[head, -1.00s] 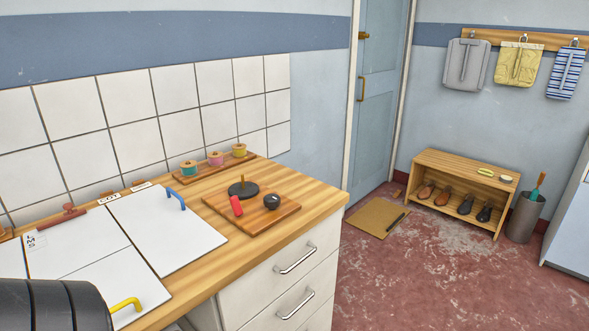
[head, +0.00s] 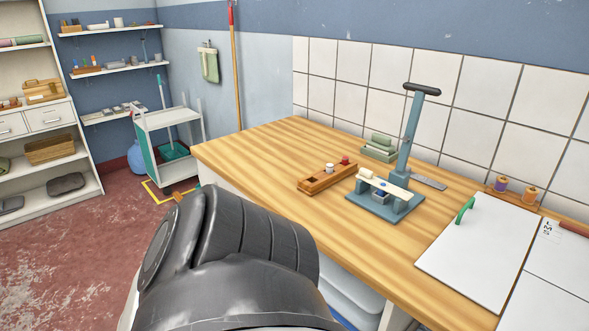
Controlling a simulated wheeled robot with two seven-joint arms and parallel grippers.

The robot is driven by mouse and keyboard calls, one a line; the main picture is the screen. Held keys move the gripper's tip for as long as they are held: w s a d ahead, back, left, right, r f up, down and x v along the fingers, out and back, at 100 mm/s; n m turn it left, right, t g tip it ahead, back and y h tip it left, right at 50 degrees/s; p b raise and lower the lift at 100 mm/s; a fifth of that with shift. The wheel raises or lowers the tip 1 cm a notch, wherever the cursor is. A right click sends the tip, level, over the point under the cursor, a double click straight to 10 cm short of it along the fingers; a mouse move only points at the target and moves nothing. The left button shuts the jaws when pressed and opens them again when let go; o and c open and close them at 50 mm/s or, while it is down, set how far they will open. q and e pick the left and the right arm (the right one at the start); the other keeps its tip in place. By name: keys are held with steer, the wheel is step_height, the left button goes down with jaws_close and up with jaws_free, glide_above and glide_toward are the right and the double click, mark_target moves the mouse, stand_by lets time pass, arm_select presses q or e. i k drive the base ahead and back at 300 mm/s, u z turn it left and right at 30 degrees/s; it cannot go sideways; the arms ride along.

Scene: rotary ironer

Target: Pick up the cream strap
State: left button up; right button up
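A long, narrow cream piece (head: 383,185), which may be the cream strap, lies across the blue-grey bench press (head: 406,150) on the wooden worktop. Neither of my grippers is in view. A thick black link of my own arm fills the lower middle of the head view and hides the worktop's front edge there.
A white board (head: 474,250) with a green handle is at right. The worktop's left part is clear. A white trolley (head: 168,122) and shelves stand beyond.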

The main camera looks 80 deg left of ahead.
mark_target(366, 175)
steer(key=u, duration=2.5)
